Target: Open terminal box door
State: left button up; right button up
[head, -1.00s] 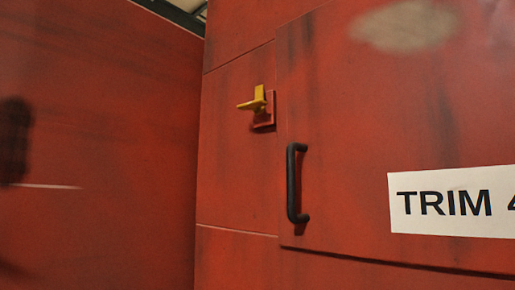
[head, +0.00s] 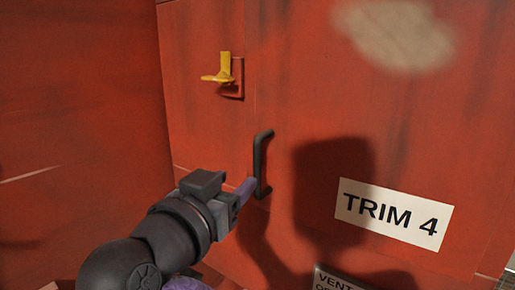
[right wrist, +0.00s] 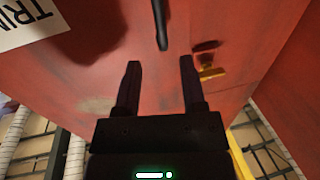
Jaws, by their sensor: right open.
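The red terminal box door (head: 300,110) looks closed and carries a white "TRIM 4" label (head: 394,212). A black bar handle (head: 261,158) stands upright near its left edge. My right gripper (head: 246,190) is at the handle's lower end in the head view. In the right wrist view my right gripper (right wrist: 160,63) is open and empty, with the handle (right wrist: 160,22) just beyond the gap between its fingers. The yellow latch (right wrist: 211,73) shows beside the right finger there. My left gripper is out of view.
A red wall (head: 80,130) stands at the left, forming an inner corner with the box front. A partly hidden sign (head: 338,280) is low under the label. My arm's shadow falls on the door.

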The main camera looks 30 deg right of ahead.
aim_at(256, 164)
jog(key=p+x, duration=0.2)
jog(key=x, duration=0.6)
jog(key=shift+w+d+f, duration=0.1)
jog(key=shift+w+d, duration=0.05)
jog(key=shift+d, duration=0.1)
jog(key=shift+w+d+f, duration=0.1)
jog(key=shift+w+d, duration=0.15)
grip_shut()
dwell(0.7)
